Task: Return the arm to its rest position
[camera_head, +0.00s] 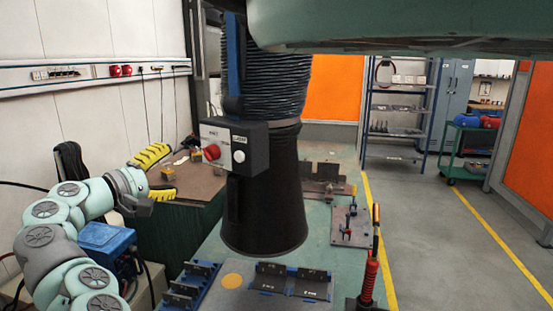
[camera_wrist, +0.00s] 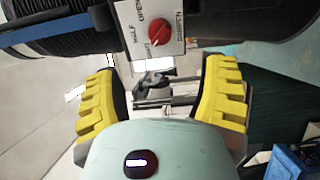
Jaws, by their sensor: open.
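My gripper (camera_head: 168,171) is at the left of the head view, at the end of my pale green and grey arm. Its two yellow ribbed fingers are spread apart, one above the other, and point right. In the wrist view my gripper (camera_wrist: 163,78) shows both fingers wide apart with nothing held between them. In the head view the fingers are left of the black extraction hood (camera_head: 265,200) and its control box (camera_head: 250,146). The control box panel with its red knob (camera_wrist: 158,30) shows beyond the fingers in the wrist view.
A green bench (camera_head: 235,268) carries blue-edged fixtures (camera_head: 290,280), a clamp plate (camera_head: 350,225) and a red-handled tool (camera_head: 370,275). A brown-topped table (camera_head: 195,185) stands behind my gripper. A blue box (camera_head: 105,238) is beside my arm.

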